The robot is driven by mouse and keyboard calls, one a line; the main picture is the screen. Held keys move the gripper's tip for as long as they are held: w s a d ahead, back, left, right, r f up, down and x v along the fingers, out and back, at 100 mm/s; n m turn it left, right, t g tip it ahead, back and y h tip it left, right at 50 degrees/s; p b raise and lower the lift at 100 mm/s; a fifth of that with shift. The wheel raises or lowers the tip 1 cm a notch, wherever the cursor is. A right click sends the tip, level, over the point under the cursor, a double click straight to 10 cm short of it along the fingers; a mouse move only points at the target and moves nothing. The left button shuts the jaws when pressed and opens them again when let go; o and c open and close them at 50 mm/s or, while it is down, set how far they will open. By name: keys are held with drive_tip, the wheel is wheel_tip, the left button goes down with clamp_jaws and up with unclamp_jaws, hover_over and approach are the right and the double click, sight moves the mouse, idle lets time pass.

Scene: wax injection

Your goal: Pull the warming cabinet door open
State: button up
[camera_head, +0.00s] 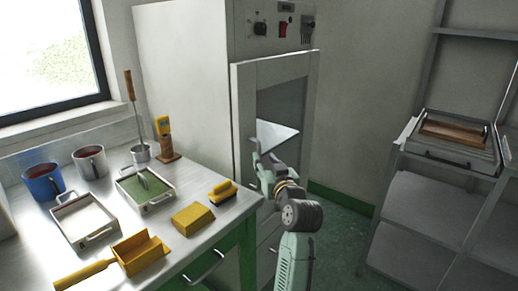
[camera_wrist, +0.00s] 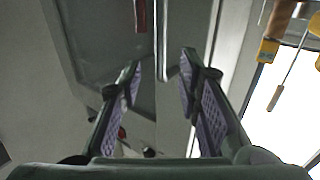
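The warming cabinet (camera_head: 185,60) is a tall grey-white unit at the back of the head view. Its door (camera_head: 243,100) has a pale frame around a dark window, with a light flat surface visible in the window area. A slim pale upright bar (camera_wrist: 160,40), which looks like the door handle, shows between the fingertips; contact is not clear. The handle is hidden in the head view.
The metal bench (camera_head: 105,200) on the left holds mugs, a white tray (camera_head: 72,229), a green-filled tray (camera_head: 160,197), a yellow block (camera_head: 193,217), a brush and a yellow scoop (camera_head: 140,250). A shelf rack (camera_head: 425,205) stands right. Green floor (camera_head: 345,212) is free between.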

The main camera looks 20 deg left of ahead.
sight(260, 153)
drive_tip(key=p+x, duration=0.1)
drive_tip(key=x, duration=0.5)
drive_tip(key=shift+w+a, duration=0.1)
drive_tip(key=shift+a, duration=0.1)
clamp_jaws()
idle(0.6)
